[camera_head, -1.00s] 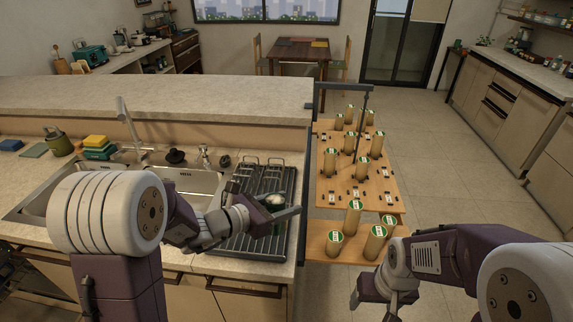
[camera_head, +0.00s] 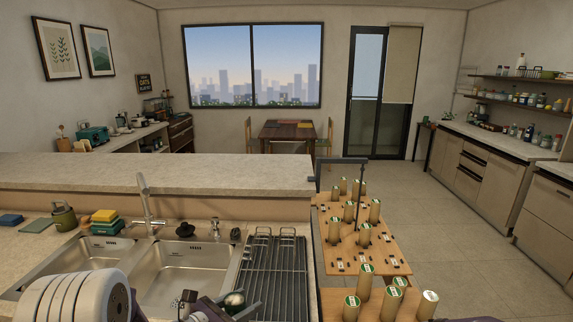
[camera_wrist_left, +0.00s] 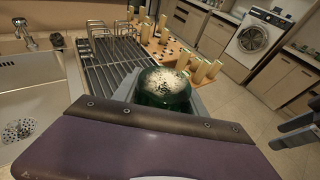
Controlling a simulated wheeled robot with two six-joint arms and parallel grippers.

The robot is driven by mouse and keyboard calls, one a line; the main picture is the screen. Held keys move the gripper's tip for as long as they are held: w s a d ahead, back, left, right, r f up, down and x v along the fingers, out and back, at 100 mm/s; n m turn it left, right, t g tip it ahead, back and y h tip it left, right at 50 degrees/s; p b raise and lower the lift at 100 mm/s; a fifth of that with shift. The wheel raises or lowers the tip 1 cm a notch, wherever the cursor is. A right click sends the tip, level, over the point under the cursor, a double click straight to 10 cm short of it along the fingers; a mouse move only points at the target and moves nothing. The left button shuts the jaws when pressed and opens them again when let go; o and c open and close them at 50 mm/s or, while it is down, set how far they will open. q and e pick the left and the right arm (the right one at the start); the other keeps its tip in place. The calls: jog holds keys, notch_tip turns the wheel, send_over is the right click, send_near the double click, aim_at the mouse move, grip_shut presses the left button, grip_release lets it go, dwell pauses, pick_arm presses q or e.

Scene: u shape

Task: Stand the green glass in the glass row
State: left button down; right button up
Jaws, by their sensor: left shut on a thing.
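The green glass (camera_wrist_left: 162,88) shows in the left wrist view as a dark green rounded shape with a pale, speckled top. It sits between the fingers of my left gripper (camera_wrist_left: 160,95), which is shut on it. In the head view the glass (camera_head: 234,300) is small at the bottom edge, by the lower left of the dark drying rack (camera_head: 275,275). My left arm hides part of it. I cannot tell which row is the glass row. My right gripper does not show clearly; only a dark grey part stands at the wrist view's right edge.
Wire loops stand at the rack's far end. A double sink (camera_head: 172,280) with a tap (camera_head: 148,205) lies left. Right of the rack, wooden stepped boards (camera_head: 345,255) carry several tan cylinders with green-and-white tops. A raised counter (camera_head: 230,170) runs behind. Floor is open at right.

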pick_arm(q)
jog(key=s+a+f+n+t+y, duration=0.1)
jog(key=s+a+f+n, duration=0.15)
jog(key=a+f, duration=0.8)
jog(key=s+d+f+m+g+h, duration=0.2)
jog(key=s+f+m+g+h, duration=0.1)
jog(key=s, duration=0.5)
jog(key=shift+s+d+f+m+g+h, duration=0.2)
jog(key=shift+m+g+h, duration=0.25)
jog(key=shift+m, duration=0.8)
